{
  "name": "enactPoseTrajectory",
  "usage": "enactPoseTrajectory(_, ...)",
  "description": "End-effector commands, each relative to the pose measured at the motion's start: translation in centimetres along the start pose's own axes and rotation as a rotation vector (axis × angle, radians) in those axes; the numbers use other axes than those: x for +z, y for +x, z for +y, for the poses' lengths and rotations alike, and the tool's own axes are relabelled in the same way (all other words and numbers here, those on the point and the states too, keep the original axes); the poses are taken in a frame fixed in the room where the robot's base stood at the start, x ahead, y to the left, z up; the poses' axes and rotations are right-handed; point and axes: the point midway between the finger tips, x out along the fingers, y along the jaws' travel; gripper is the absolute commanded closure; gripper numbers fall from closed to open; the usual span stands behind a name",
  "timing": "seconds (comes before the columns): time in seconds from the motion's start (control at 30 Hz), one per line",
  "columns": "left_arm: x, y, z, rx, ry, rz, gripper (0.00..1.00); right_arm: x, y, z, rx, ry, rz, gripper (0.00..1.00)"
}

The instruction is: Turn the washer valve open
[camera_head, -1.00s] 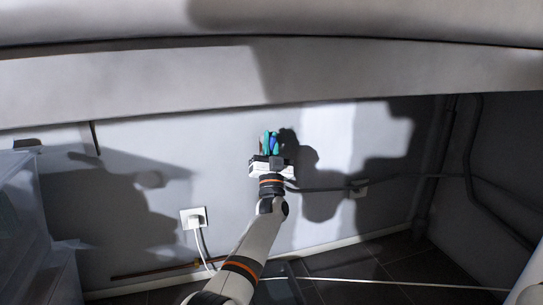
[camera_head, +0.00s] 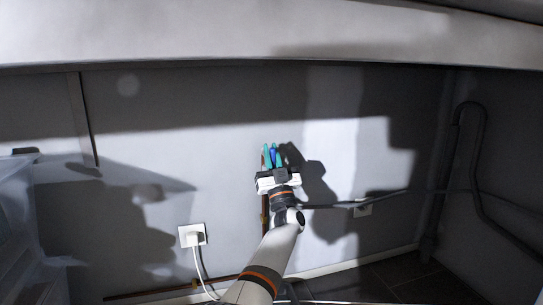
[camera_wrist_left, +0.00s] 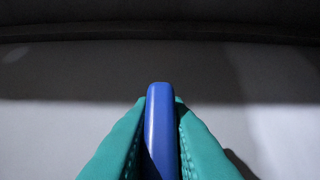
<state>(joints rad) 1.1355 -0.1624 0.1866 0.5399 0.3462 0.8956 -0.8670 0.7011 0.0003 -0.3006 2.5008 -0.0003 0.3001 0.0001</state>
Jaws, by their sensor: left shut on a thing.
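The washer valve shows as a blue handle (camera_wrist_left: 160,130) standing upright in the left wrist view. The two teal fingers of my left gripper (camera_wrist_left: 158,140) are closed on it, one on each side. In the head view, my left gripper (camera_head: 270,158) is near the wall at the picture's middle, with the blue handle (camera_head: 274,157) between its fingers. The valve body is hidden behind the gripper. A copper-coloured pipe (camera_head: 264,214) runs down the wall below the gripper. My right gripper is not in view.
A white socket (camera_head: 192,235) with a plug and white cable is on the wall at lower left. A dark hose (camera_head: 385,197) runs along the wall to the right. A pale overhanging panel (camera_head: 250,35) crosses the top. A translucent container (camera_head: 20,225) stands at far left.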

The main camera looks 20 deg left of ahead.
Motion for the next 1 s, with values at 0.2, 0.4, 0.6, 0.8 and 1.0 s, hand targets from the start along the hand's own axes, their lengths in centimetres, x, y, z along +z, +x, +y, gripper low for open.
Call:
enactPoseTrajectory(0.2, -0.1, 0.0, 0.0, -0.002, 0.000, 0.003, 0.65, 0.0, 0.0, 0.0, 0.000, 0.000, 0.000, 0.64)
enactPoseTrajectory(0.4, 0.0, 0.0, 0.0, -0.001, 0.001, 0.001, 0.65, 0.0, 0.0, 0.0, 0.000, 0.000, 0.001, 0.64)
enactPoseTrajectory(0.6, 0.1, -0.6, -0.1, -0.002, 0.001, 0.002, 0.65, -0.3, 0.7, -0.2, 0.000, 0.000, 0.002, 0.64)
enactPoseTrajectory(0.8, 0.3, -3.7, -0.1, -0.005, 0.002, 0.006, 0.65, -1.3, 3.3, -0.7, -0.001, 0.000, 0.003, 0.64)
enactPoseTrajectory(1.0, 0.2, -8.2, -0.1, -0.004, 0.002, 0.006, 0.65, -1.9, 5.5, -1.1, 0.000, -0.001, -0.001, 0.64)
